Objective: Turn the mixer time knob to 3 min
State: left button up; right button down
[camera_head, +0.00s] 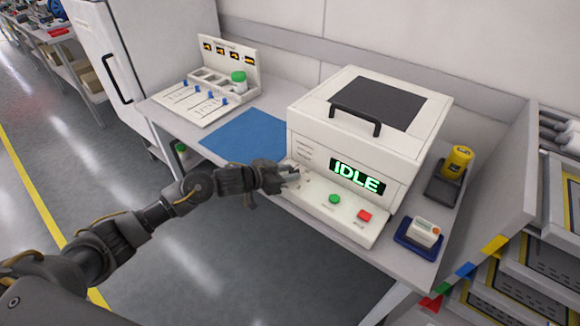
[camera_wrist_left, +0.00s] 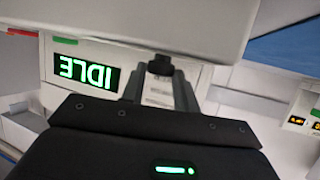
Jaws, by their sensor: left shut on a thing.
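The mixer (camera_head: 310,112) is a white box with a dark lid window and a black handle. Its display (camera_head: 358,177) reads IDLE in green; it also shows, upside down, in the left wrist view (camera_wrist_left: 86,72). My left gripper (camera_head: 291,176) is at the left end of the mixer's front panel and hides the knob in the head view. In the left wrist view a small black knob (camera_wrist_left: 160,65) sits between the fingertips, and the gripper is shut on it. The knob's pointer and scale marks cannot be read. My right gripper is not in view.
A green button (camera_head: 334,199) and a red button (camera_head: 364,216) sit right of my gripper on the panel. A blue mat (camera_head: 243,137) lies to the left. A yellow-topped container (camera_head: 457,161) and a small device on a blue tray (camera_head: 418,241) stand right.

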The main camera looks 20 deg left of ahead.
pick_arm(q)
jog(key=shift+w+a+m+g+h, duration=0.1)
jog(key=shift+a+m+g+h, duration=0.05)
jog(key=shift+m+g+h, duration=0.3)
jog(key=shift+w+a+f+m+g+h+b, duration=0.1)
jog(key=shift+m+g+h+b, duration=0.05)
jog(key=shift+m+g+h, duration=0.3)
jog(key=shift+w+m+g+h+b, duration=0.1)
jog(key=shift+m+g+h+b, duration=0.05)
jog(key=shift+m+g+h, duration=0.2)
jog(key=shift+m+g+h+b, duration=0.25)
jog(key=shift+m+g+b, duration=0.2)
jog(key=shift+m+b, duration=0.25)
jog(key=shift+w+a+m+g+h+b, duration=0.15)
jog(key=shift+m+g+h+b, duration=0.35)
jog(key=shift+m+g+b, duration=0.3)
jog(key=shift+m+g, duration=0.35)
jog(key=shift+g, duration=0.05)
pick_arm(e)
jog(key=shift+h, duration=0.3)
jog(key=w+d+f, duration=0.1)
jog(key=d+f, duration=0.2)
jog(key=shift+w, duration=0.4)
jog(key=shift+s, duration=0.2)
pick_arm(q)
jog(key=o, duration=1)
jog(key=shift+c, duration=0.2)
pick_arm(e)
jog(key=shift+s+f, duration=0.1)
